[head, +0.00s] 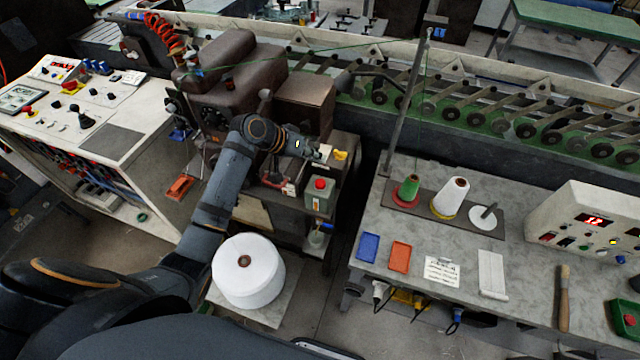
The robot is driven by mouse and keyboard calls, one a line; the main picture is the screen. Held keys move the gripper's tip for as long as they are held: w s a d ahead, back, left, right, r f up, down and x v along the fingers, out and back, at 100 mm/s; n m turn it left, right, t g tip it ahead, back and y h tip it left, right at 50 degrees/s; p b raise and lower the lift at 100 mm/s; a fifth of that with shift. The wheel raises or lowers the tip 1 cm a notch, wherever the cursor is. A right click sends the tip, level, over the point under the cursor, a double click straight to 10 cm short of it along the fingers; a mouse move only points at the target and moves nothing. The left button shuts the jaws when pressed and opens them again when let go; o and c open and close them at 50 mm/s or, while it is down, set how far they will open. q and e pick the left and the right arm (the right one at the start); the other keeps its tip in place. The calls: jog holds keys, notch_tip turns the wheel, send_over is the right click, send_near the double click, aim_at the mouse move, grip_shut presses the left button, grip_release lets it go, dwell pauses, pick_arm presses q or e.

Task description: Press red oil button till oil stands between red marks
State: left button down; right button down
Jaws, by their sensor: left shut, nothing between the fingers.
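The red oil button (320,184) sits on top of a small grey-green box (319,200) at the right side of the sewing machine's stand. My left arm reaches in from the lower left. Its gripper (325,153) is shut and empty, above and behind the button in the picture and apart from it. A small container (317,238) stands on a shelf below the box. The oil level and the red marks are too small to make out. My right gripper is not in view.
The brown sewing machine (226,85) stands close behind my left arm. A large white thread cone (248,271) is below it. A grey table (460,230) with cones, trays and a display box (590,225) is at right. A control desk (120,120) stands at left.

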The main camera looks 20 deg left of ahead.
pick_arm(q)
jog(key=b, duration=0.6)
send_over(322, 182)
jog(key=a, duration=0.1)
jog(key=f, duration=0.7)
jog(key=shift+s+a, duration=0.1)
jog(key=shift+s, duration=0.3)
jog(key=shift+f, duration=0.4)
jog(key=shift+f, duration=0.1)
jog(key=shift+f, duration=0.35)
jog(key=shift+s+f+b, duration=0.1)
jog(key=shift+f+b, duration=0.4)
jog(key=shift+f, duration=0.4)
dwell(0.4)
dwell(0.4)
jog(key=shift+r+p, duration=1.3)
